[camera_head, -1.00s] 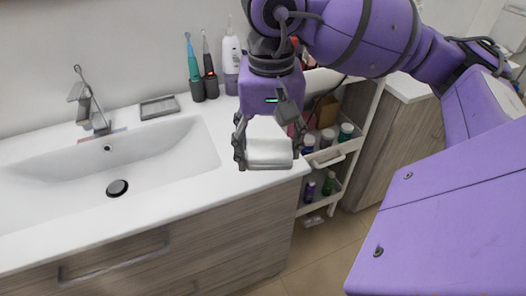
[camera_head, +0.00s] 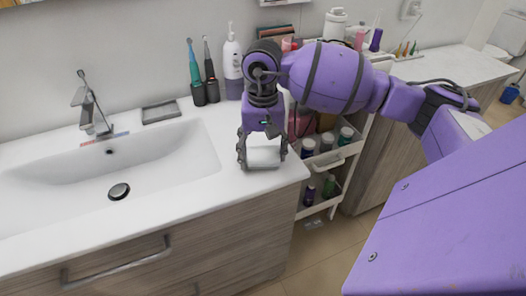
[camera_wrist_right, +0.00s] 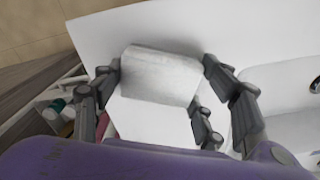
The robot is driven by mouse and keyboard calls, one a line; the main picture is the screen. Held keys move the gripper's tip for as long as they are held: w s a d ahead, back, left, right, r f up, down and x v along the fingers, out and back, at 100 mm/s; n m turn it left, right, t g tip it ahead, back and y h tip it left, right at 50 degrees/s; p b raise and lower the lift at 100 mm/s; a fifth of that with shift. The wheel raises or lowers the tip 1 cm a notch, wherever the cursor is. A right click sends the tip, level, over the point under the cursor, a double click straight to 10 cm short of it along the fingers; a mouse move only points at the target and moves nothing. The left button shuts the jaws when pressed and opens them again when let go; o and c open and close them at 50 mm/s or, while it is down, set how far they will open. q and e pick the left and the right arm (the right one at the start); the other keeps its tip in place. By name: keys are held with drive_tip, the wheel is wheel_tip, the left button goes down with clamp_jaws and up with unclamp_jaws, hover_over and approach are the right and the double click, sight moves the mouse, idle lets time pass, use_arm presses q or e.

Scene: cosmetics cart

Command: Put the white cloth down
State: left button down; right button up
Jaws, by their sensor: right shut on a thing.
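The white cloth (camera_head: 263,156) is a small folded white block at the right end of the white counter, right of the basin. It also shows in the right wrist view (camera_wrist_right: 160,76), between my fingers. My right gripper (camera_head: 263,160) points down over it, with fingers on both sides of the cloth, and is shut on it. The cloth is at or very near the counter top; I cannot tell whether it touches. My left gripper is not in view.
The sink basin (camera_head: 150,165) with its faucet (camera_head: 91,108) is to the left. Two electric toothbrushes (camera_head: 203,75) and a white-and-purple bottle (camera_head: 232,65) stand behind the gripper. A white cart (camera_head: 333,160) with several bottles stands beside the counter's right edge. A grey soap dish (camera_head: 160,111) lies behind the basin.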

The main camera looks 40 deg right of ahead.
sight(261, 152)
drive_tip(key=shift+f, duration=0.2)
drive_tip(key=o, duration=1)
drive_tip(key=shift+r, duration=0.1)
drive_tip(key=r, duration=0.3)
drive_tip(key=r+b, duration=0.1)
drive_tip(key=r, duration=0.2)
drive_tip(key=shift+w+a+r, duration=0.15)
drive_tip(key=shift+w+r, duration=0.05)
drive_tip(key=shift+r, duration=0.6)
